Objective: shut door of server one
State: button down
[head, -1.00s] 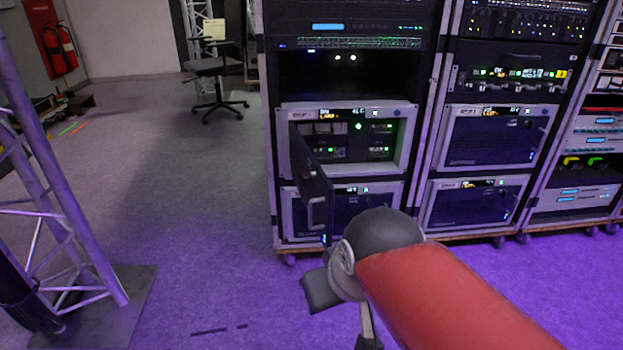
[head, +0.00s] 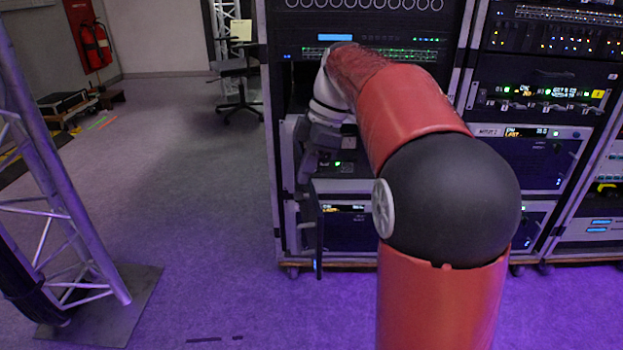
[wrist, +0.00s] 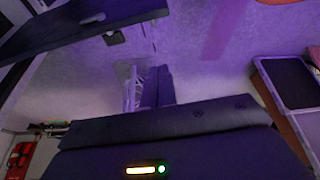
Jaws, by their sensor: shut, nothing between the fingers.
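Server one (head: 347,186) is the upper grey-framed unit low in the left rack, largely hidden behind my arm in the head view. Its dark door (head: 318,238) stands open, swung out on the left side and seen nearly edge-on. My gripper (head: 306,168) is at the left of the server's opening, close to the upper part of the door; I cannot tell if they touch. In the wrist view the shut fingers (wrist: 165,120) show as a dark bar, with nothing held. A dark panel at upper left there (wrist: 80,30) looks like the door.
A second closed server (head: 350,228) sits below. Another rack (head: 540,100) stands to the right. A truss tower (head: 70,170) with a base plate is at left, an office chair (head: 238,85) behind. The floor between truss and rack is clear.

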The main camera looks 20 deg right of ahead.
jog(key=b, duration=0.1)
send_over(312, 225)
jog(key=a, duration=0.4)
notch_tip(312, 225, down, 8)
jog(key=f, duration=0.1)
jog(key=d, duration=0.1)
jog(key=d+r, duration=0.1)
jog(key=shift+w+d, duration=0.1)
jog(key=shift+d, duration=0.25)
jog(key=shift+d+f, duration=0.1)
jog(key=shift+d, duration=0.55)
